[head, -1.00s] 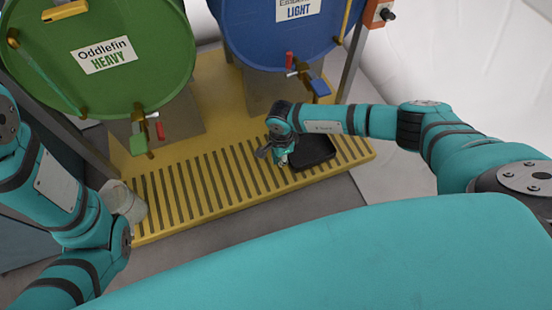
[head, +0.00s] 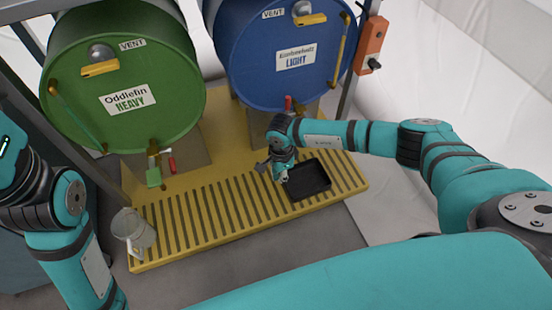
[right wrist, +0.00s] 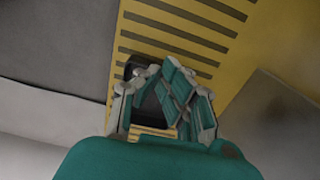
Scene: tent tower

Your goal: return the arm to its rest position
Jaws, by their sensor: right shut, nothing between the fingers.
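My right arm reaches in from the right of the head view. Its gripper (head: 282,176) points down above the yellow slatted platform (head: 205,215), beside the left edge of a black tray (head: 312,180). The gripper is shut and empty; in the right wrist view its fingers (right wrist: 168,95) close together, with part of a dark shape behind them. My left arm (head: 70,215) shows at the left of the head view, bent, but its gripper is out of view.
A green drum (head: 165,75) and a blue drum (head: 285,65) with taps stand behind the platform. A clear jug (head: 133,228) stands at the platform's left end. An orange box (head: 371,45) is on the right post. The floor right of the platform is clear.

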